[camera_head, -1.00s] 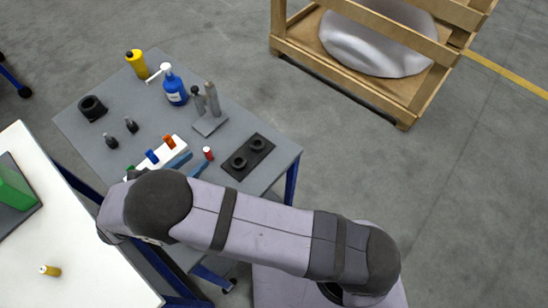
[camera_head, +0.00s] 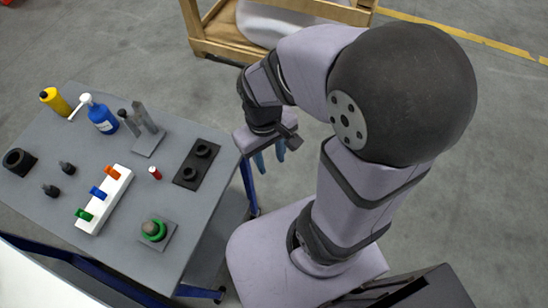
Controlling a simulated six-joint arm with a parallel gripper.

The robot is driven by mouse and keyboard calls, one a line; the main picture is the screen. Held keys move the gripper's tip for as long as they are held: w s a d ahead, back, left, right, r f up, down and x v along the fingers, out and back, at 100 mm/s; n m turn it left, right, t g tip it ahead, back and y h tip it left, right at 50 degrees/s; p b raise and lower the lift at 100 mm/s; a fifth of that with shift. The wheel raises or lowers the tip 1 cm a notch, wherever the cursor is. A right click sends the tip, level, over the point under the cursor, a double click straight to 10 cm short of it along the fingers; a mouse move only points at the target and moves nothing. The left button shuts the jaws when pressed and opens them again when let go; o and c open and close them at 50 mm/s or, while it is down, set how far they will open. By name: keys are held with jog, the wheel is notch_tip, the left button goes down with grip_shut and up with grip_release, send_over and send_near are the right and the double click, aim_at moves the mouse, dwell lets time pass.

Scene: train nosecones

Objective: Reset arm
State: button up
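My arm is folded up at the right of the view, with its large dark elbow joint high in the picture. My gripper (camera_head: 270,157) hangs just off the right edge of the grey table (camera_head: 110,250). Its two blue fingers point down and stand apart, with nothing seen between them. The gripper is clear of the items on the table.
The table holds a white rack (camera_head: 104,199) with coloured clips, a green-ringed part (camera_head: 154,230), a black two-ring plate (camera_head: 196,164), a red cylinder (camera_head: 154,173), a blue bottle (camera_head: 101,116) and a yellow bottle (camera_head: 55,101). A wooden crate (camera_head: 217,48) stands behind on open floor.

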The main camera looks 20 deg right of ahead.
jog(key=shift+s+d+r+m+t+y, duration=0.1)
jog(key=shift+s+d+m+t+y, duration=0.25)
jog(key=shift+m, duration=0.65)
dwell(0.7)
